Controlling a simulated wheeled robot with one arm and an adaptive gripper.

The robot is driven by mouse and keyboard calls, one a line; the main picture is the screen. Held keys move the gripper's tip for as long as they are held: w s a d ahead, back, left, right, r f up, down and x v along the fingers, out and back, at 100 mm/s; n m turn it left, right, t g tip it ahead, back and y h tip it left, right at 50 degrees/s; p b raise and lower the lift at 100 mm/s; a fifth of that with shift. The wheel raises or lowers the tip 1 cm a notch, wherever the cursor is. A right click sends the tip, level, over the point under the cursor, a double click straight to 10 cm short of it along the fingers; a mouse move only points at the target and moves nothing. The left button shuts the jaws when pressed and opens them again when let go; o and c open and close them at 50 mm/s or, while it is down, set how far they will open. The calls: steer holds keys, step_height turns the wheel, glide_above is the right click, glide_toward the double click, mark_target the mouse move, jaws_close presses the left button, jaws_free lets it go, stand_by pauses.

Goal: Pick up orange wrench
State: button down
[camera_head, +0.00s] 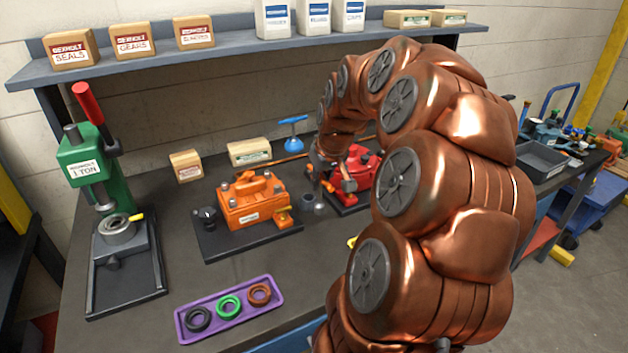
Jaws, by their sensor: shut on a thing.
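My gripper (332,184) reaches down over the bench between the orange motor and the red motor, with its fingers closed. A small orange piece (312,182) shows at the fingers and seems to be part of the orange wrench.
An orange motor (250,205) stands on a black plate left of my gripper. A red motor (362,168) is close on the right, partly hidden by my arm. A purple tray (228,322) with rings lies in front. A green press (92,160) stands left. A shelf (240,50) overhangs.

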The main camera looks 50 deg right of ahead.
steer(key=s+a+b, duration=0.3)
steer(key=s, duration=0.3)
steer(key=shift+s+a+r, duration=0.2)
steer(key=shift+s+r, duration=0.1)
steer(key=shift+r, duration=0.05)
steer(key=c, duration=1.8)
jaws_free()
jaws_close()
